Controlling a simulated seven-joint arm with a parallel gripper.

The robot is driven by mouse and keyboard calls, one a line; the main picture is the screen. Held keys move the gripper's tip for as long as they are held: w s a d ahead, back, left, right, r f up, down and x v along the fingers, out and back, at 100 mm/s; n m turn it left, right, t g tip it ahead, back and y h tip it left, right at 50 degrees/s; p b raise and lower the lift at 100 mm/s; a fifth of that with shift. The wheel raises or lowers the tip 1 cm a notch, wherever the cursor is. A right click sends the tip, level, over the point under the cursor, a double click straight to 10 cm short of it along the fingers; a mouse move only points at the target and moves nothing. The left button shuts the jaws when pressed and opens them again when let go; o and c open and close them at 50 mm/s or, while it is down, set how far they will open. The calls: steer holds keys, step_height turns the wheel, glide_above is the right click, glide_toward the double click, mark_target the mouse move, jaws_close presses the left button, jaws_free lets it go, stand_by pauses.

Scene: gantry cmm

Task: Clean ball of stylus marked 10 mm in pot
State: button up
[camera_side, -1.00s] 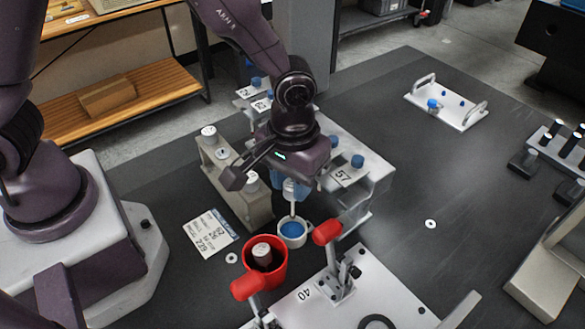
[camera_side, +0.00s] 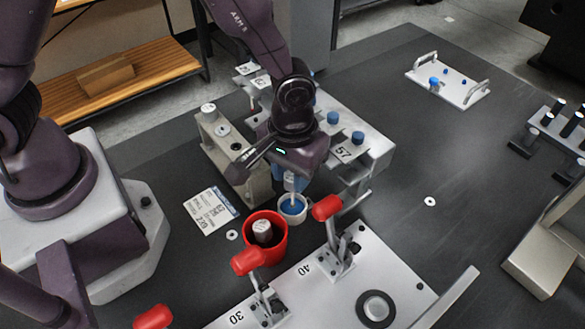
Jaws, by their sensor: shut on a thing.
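My gripper (camera_side: 290,176) is shut on a stylus (camera_side: 291,186) with a pale body and thin shaft, held upright, tip down. It is above a small white pot (camera_side: 305,214) with a blue inside, in the middle of the side view. The stylus's lower end reaches into the pot's mouth; its ball is hidden or too small to make out, so I cannot tell whether it touches the blue inside. No 10 mm mark is readable on the stylus. A beige rack (camera_side: 223,158) with round-topped pieces stands left of my gripper.
A red cup (camera_side: 281,245) holding a dark piece stands just left of the pot. Red-handled clamps (camera_side: 327,208) on a white plate (camera_side: 325,300) are close in front. A grey block marked 57 (camera_side: 375,150) with blue knobs is at right.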

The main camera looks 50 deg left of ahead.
steer(key=shift+f, duration=0.25)
stand_by(1.0)
steer(key=n, duration=0.5)
steer(key=shift+n, duration=0.4)
steer(key=m, duration=0.6)
steer(key=shift+s, duration=0.1)
steer(key=m, duration=0.5)
steer(key=shift+m, duration=0.3)
